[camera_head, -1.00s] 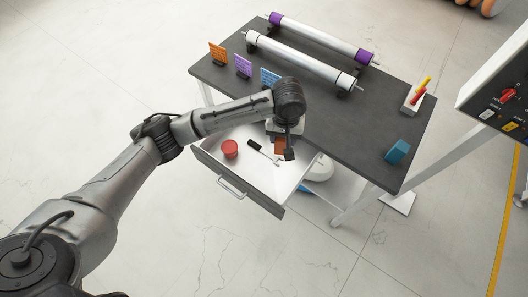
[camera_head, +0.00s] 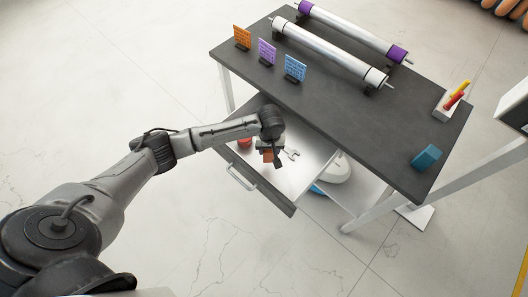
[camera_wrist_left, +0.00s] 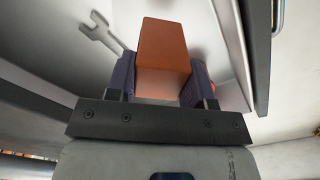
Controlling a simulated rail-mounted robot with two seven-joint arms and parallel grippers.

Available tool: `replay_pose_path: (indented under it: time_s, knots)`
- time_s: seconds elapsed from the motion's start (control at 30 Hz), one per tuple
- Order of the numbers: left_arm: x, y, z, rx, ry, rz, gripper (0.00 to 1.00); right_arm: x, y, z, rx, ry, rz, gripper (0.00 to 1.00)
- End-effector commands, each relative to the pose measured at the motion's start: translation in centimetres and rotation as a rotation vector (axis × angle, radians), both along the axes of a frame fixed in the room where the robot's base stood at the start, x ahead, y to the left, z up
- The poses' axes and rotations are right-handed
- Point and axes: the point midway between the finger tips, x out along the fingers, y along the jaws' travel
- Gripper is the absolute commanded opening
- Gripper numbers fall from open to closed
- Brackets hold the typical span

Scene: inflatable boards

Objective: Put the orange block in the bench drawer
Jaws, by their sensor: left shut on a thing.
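The orange block (camera_head: 267,156) is held between the fingers of my left gripper (camera_head: 268,152). In the left wrist view the orange block (camera_wrist_left: 163,48) sits between two dark purple finger pads (camera_wrist_left: 158,82). The bench drawer (camera_head: 268,192) is pulled out below the front edge of the dark bench top (camera_head: 345,115). My left gripper is over the open drawer, with the white drawer floor behind the block. The gap between block and floor is hard to judge. My right gripper is not in view.
A red round item (camera_head: 245,143), partly hidden by my arm, and a wrench-like tool (camera_head: 292,154) lie in the drawer. A teal block (camera_head: 426,157), several small upright panels (camera_head: 267,52) and two rollers (camera_head: 332,52) are on the bench top.

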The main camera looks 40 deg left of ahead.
Motion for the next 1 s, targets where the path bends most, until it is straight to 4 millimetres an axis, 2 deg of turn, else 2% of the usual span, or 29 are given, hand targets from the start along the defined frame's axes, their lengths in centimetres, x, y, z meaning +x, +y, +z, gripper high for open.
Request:
replay_pose_path:
  time_s: [0.1,0.3,0.47,0.73,1.0]
  knots:
    - [-0.1,1.6,-1.0,0.001,0.0,0.002,0.2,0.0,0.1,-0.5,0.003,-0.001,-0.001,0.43]
    - [-0.2,2.6,-1.6,-0.001,-0.001,-0.001,0.2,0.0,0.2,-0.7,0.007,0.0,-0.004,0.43]
    - [-0.2,2.7,-2.3,-0.001,0.001,-0.001,0.2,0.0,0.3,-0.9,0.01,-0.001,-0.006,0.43]
    - [-0.2,2.7,-5.5,0.001,-0.001,-0.001,0.2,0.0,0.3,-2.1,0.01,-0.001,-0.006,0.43]
    - [-0.2,2.7,-5.5,0.0,-0.001,-0.001,0.2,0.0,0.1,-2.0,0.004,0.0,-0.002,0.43]
